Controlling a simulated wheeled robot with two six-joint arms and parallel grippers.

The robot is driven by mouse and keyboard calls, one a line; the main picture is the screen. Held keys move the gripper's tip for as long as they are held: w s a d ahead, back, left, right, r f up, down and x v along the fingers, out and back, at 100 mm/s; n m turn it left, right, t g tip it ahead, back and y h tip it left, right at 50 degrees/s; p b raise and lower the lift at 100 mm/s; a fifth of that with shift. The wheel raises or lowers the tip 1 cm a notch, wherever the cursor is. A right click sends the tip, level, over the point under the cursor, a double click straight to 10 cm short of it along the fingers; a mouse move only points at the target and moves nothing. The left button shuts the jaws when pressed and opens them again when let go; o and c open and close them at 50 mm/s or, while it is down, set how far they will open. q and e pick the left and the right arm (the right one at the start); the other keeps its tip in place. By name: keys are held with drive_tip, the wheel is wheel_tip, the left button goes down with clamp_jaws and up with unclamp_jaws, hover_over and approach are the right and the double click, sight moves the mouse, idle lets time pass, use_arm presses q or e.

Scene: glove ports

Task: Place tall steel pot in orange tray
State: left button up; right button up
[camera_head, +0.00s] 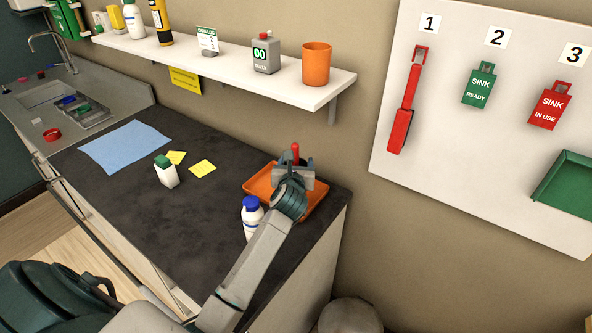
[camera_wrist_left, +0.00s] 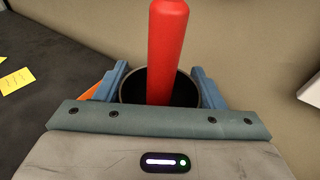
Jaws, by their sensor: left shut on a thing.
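The orange tray (camera_head: 258,187) lies on the dark counter near its right end. My left gripper (camera_head: 294,172) is over the tray and hides part of it. In the left wrist view, its blue fingers are shut on the sides of a round, dark-mouthed steel pot (camera_wrist_left: 184,92). A red rod-like thing (camera_wrist_left: 167,45) stands up in the pot's mouth; its red top also shows in the head view (camera_head: 296,153). The pot's base is hidden, so I cannot tell whether it touches the tray. A sliver of orange tray (camera_wrist_left: 92,92) shows beside the left finger.
A white bottle with a blue cap (camera_head: 252,215) stands close beside the tray and my left arm. A green-capped white container (camera_head: 166,172), yellow notes (camera_head: 203,168) and a blue cloth (camera_head: 124,146) lie further left. A white shelf (camera_head: 225,70) overhangs the counter's back.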

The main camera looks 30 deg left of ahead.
use_arm(q)
wheel_tip(320, 180, down, 2)
drive_tip(key=shift+f, duration=0.4)
use_arm(e)
drive_tip(key=shift+d+r, duration=0.3)
drive_tip(key=shift+d, duration=0.4)
